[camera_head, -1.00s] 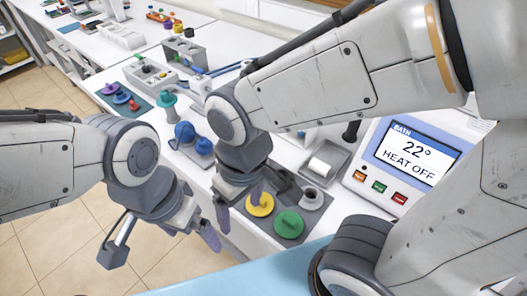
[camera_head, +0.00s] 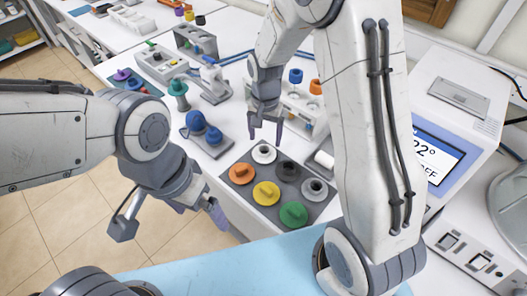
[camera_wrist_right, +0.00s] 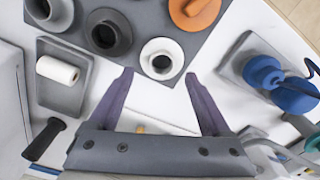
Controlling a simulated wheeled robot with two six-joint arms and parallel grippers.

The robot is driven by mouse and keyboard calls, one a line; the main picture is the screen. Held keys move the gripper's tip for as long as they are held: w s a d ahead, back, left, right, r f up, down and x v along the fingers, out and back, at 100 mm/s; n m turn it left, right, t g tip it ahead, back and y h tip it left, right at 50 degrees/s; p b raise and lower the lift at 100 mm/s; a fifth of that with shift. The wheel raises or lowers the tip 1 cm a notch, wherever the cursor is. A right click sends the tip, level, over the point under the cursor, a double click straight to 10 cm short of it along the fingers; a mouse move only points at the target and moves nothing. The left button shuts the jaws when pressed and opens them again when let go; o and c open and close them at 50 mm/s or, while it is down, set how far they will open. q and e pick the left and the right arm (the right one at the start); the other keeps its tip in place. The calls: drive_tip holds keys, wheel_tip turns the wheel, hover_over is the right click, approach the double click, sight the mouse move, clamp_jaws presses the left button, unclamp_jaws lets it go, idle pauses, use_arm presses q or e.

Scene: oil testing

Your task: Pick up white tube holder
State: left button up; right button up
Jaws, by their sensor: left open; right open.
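The white tube holder (camera_head: 264,153) is a round piece with a dark hole, at the back of a grey mat (camera_head: 244,197). It also shows in the right wrist view (camera_wrist_right: 161,45). My right gripper (camera_head: 265,139) is open and empty, just above and behind this holder in the head view. In the right wrist view its two fingertips (camera_wrist_right: 158,75) lie on either side of the holder's near edge, with nothing gripped. Whether they touch it cannot be told. My left gripper (camera_head: 212,211) is open and empty, low at the left, away from the mat.
Orange (camera_head: 241,173), yellow (camera_head: 266,193), green (camera_head: 293,214), dark (camera_head: 287,171) and grey (camera_head: 314,189) holders share the mat. A blue-knobbed stand (camera_head: 206,131) is at left. A white roll (camera_wrist_right: 57,70) lies in a grey tray. The bath unit (camera_head: 440,150) stands at right.

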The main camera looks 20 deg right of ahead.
sight(264, 146)
drive_tip(key=f, duration=0.1)
drive_tip(key=f+p, duration=0.1)
drive_tip(key=f, duration=0.2)
drive_tip(key=shift+w+f+p, duration=0.25)
drive_tip(key=shift+f+p, duration=0.1)
drive_tip(key=shift+f, duration=0.35)
clamp_jaws()
drive_tip(key=shift+r, duration=0.1)
